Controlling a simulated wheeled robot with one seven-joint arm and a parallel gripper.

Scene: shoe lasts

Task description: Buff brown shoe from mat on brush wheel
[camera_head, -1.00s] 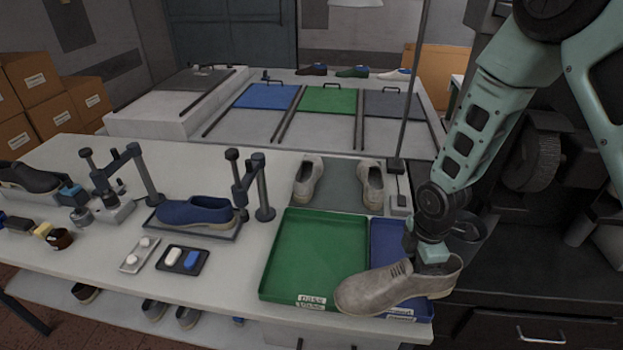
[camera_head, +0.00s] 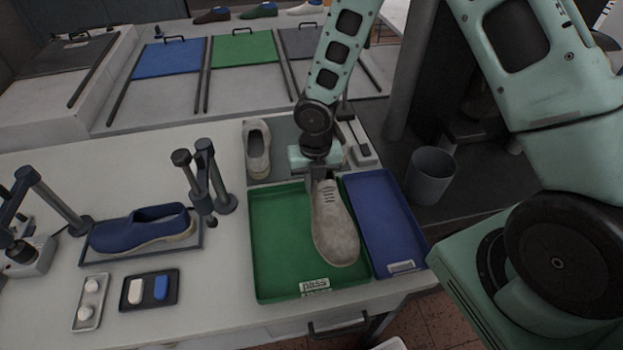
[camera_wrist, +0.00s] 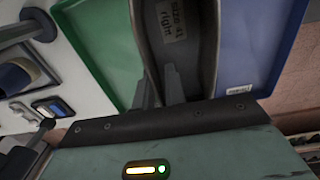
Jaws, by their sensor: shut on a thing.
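My gripper (camera_head: 322,172) is shut on a grey-brown shoe (camera_head: 335,228), gripping it at the heel opening. The shoe's toe points toward the front, over the right part of the green tray (camera_head: 262,245). I cannot tell whether it touches the tray. The wrist view shows the gripper fingers (camera_wrist: 158,92) at the shoe's opening; the insole (camera_wrist: 180,50) reads "size 41 right". A similar pale shoe (camera_head: 257,150) stands on the grey mat (camera_head: 283,135) behind the tray. The mat's right part is hidden by my arm. The brush wheel is not in view now.
A blue tray (camera_head: 385,222) adjoins the green one on the right. Small trays (camera_head: 150,290) lie in front. A grey bin (camera_head: 430,175) stands right of the table.

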